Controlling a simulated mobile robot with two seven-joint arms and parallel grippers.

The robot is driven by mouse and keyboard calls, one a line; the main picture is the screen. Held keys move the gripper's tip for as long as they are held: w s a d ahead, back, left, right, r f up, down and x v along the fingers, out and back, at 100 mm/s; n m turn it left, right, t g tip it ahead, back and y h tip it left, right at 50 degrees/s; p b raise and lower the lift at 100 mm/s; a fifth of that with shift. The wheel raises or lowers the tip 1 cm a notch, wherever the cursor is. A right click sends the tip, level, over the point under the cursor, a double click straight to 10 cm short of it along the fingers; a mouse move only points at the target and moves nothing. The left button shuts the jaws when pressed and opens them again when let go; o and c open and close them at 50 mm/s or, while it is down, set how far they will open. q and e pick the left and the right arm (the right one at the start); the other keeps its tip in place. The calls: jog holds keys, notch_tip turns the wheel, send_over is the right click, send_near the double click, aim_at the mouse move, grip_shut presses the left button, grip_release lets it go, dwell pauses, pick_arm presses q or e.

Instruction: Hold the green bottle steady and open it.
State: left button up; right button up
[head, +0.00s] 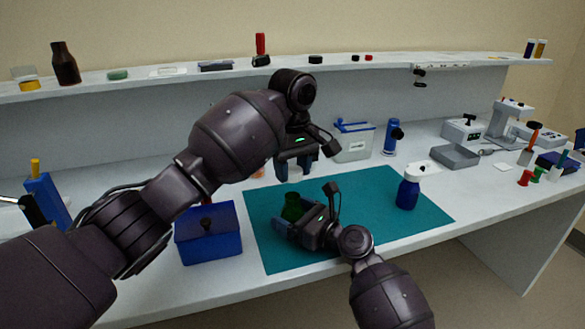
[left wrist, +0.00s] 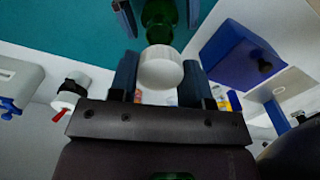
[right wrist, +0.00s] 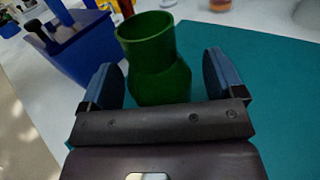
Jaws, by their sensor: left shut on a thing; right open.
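The green bottle (head: 292,208) stands on the left part of the teal mat (head: 398,195). In the right wrist view the bottle (right wrist: 156,70) shows a bare, open mouth. My right gripper (right wrist: 158,78) is open, with one finger on each side of the bottle and visible gaps. My left gripper (head: 297,168) is above the bottle, shut on a white cap (left wrist: 160,68). In the left wrist view the cap is between the fingers, with part of the green bottle (left wrist: 162,18) beyond it.
A blue box (head: 208,240) stands left of the mat. A clear bin (head: 353,143) and a blue cylinder (head: 391,140) are behind. The mat's middle is clear.

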aim_at(293, 171)
pick_arm(q)
jog(key=shift+r, duration=0.1)
pick_arm(e)
jog(key=shift+d, duration=0.15)
pick_arm(q)
jog(key=shift+r, duration=0.2)
pick_arm(e)
jog(key=shift+s+d, duration=0.25)
pick_arm(q)
jog(key=shift+t, duration=0.3)
jog(key=r, duration=0.1)
jog(key=r+p, duration=0.1)
jog(key=r, duration=0.2)
jog(key=shift+s+r+p, duration=0.2)
jog(key=shift+s+p, duration=0.1)
jog(key=shift+p, duration=0.1)
pick_arm(e)
jog(key=v, duration=0.9)
jog(key=shift+s+d, duration=0.25)
jog(key=shift+d, duration=0.05)
pick_arm(q)
jog(key=shift+r, duration=0.1)
pick_arm(e)
jog(key=shift+s+d, duration=0.35)
jog(key=shift+d, duration=0.1)
pick_arm(q)
jog(key=shift+s+d, duration=0.1)
pick_arm(e)
jog(key=shift+s+d, duration=0.15)
